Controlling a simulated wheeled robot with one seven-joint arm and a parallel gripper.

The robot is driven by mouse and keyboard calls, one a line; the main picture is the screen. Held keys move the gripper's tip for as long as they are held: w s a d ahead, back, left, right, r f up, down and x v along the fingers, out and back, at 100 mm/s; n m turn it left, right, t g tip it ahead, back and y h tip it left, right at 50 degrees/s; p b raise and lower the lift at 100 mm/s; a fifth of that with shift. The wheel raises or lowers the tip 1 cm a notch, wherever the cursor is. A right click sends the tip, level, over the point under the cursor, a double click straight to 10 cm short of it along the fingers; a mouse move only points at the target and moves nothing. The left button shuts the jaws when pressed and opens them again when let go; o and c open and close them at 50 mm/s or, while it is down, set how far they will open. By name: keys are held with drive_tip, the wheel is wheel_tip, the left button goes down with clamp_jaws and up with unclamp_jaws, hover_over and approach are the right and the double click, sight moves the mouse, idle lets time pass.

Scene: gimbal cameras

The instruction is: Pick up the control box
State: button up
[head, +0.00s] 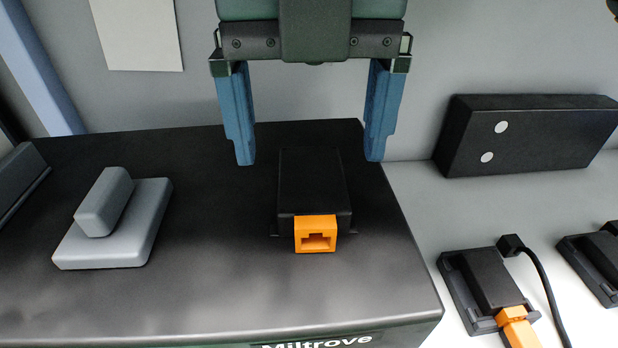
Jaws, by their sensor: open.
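One small black box with an orange port (314,185) sits on top of a larger black box labelled "Miltrove" (215,300); I cannot tell which one is the control box. My gripper (308,160) is open, with its two blue fingers spread wide. In the picture the fingertips lie to the left and right of the small box's far end. Nothing is held between them. I cannot tell how high the fingers are above the surface.
A grey block with a raised knob (115,222) sits on the large box at left. A black box with two white dots (530,135) stands at right. Below it are a black device with an orange plug (490,285), a black cable (545,285) and another black device (595,262).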

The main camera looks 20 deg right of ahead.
sight(312, 181)
drive_tip(key=shift+f, duration=2.4)
drive_tip(key=shift+c, duration=0.2)
